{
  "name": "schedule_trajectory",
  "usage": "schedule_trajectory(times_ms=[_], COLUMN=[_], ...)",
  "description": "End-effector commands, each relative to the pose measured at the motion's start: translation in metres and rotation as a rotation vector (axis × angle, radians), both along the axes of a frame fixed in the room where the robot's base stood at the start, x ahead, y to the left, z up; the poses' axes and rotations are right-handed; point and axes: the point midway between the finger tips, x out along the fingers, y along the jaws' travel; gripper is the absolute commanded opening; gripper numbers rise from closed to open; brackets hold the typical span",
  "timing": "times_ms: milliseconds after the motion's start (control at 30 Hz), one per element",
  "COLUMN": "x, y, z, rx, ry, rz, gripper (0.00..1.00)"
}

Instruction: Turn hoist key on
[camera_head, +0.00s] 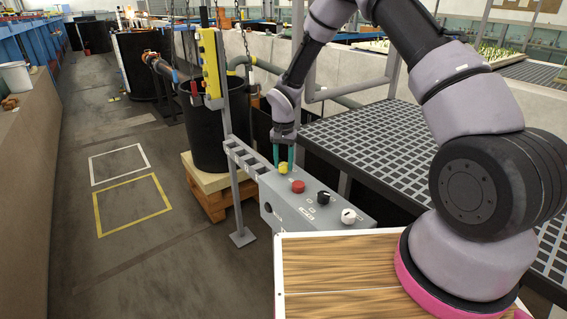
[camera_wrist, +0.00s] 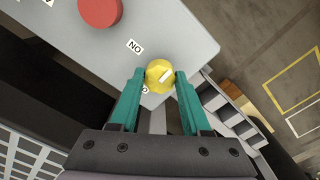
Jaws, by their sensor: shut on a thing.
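The hoist key is a yellow round knob (camera_head: 283,170) at the far end of the grey control box (camera_head: 335,213). In the wrist view the yellow knob (camera_wrist: 156,70) carries a short slanted white mark, its right end tilted up. A white ON label (camera_wrist: 134,46) shows upside down up and left of it. A second label at its lower left is partly hidden by a finger. My gripper (camera_head: 283,163) reaches down over the knob, its teal fingers on either side. The fingers (camera_wrist: 159,80) are shut on the knob.
A red button (camera_head: 298,187), a black knob (camera_head: 323,198) and a white knob (camera_head: 348,215) sit on the same box. A yellow pendant (camera_head: 211,65) hangs on a post behind. A black tank (camera_head: 215,125) stands beyond. Dark grating (camera_head: 390,150) lies to the right. The floor at left is clear.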

Motion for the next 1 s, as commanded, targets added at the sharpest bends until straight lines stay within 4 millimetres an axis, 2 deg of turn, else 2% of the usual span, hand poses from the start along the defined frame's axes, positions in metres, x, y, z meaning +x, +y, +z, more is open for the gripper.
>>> schedule_trajectory(times_ms=[267, 1000], x=[-0.0005, 0.0], y=[0.0005, -0.0014], z=[0.0003, 0.0001], rx=[0.0, 0.0], ry=[0.001, 0.0], rz=[0.179, 0.879], gripper=[0.0, 0.0])
